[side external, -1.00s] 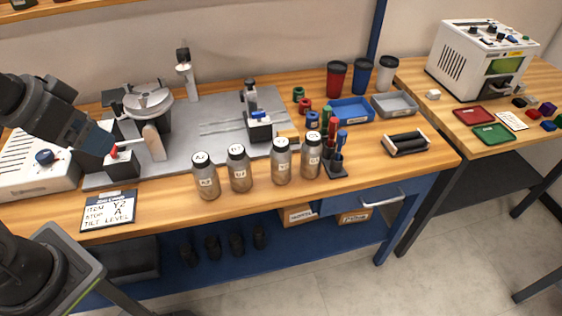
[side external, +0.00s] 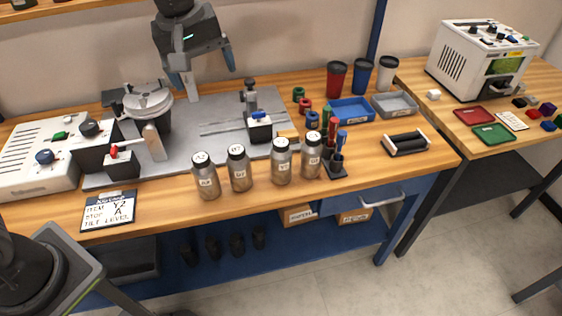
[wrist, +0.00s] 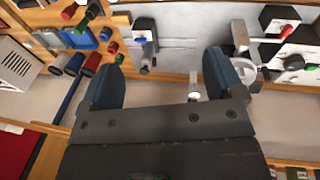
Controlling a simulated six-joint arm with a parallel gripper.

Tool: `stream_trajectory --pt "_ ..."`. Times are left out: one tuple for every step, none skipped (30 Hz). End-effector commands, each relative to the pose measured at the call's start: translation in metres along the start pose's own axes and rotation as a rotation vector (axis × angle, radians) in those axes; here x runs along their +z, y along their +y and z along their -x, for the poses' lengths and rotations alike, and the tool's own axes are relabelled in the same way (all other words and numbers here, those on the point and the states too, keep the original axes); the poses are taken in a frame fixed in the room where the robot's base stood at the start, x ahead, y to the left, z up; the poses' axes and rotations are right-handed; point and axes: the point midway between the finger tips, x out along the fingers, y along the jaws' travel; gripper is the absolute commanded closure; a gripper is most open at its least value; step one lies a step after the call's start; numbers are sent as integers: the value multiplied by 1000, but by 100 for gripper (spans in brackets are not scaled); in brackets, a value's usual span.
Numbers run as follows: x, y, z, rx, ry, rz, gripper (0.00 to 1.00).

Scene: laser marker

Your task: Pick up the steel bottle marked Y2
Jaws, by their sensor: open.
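Several steel bottles with dark lids stand upright in a row near the front edge of the bench in the side view. Their labels are small; the third from the left (side external: 281,163) seems to read Y2, though I cannot be sure. The others are the far left bottle (side external: 206,178), the second (side external: 239,170) and the rightmost (side external: 311,157). My gripper (side external: 203,72) is open and empty, high over the back of the bench, behind and well apart from the bottles. In the wrist view its spread fingers (wrist: 163,62) hold nothing, and I make out no bottle there.
A card (side external: 108,210) reads item Y2, stop A, tilt level. A pen holder (side external: 336,165) stands right beside the rightmost bottle. The grey plate (side external: 205,130) behind the bottles carries a clamp fixture (side external: 258,128). A lever machine (side external: 150,105) stands to the left. Cups and trays are at the back right.

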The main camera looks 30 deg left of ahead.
Motion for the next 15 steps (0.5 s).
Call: stream_trajectory --pt "-1 19 -16 -27 -18 67 13" --pt "-2 29 -23 -39 -24 111 13" --pt "-2 42 -34 -58 -33 172 13" --pt "-2 51 -43 -72 -38 215 13" --pt "-2 60 -52 -85 -42 259 13" --pt "0 71 -64 -105 -46 315 13" --pt "1 79 -72 -117 -48 356 13" --pt "2 85 -81 -129 -49 393 13" --pt "4 93 -92 -147 -50 440 13" --pt "5 98 -99 -157 -50 473 13" --pt "7 103 -106 -166 -49 501 13" --pt "9 107 -114 -178 -48 534 13" --pt "10 110 -119 -184 -47 556 13" --pt "11 113 -123 -190 -46 575 13" --pt "12 115 -128 -196 -44 595 13"
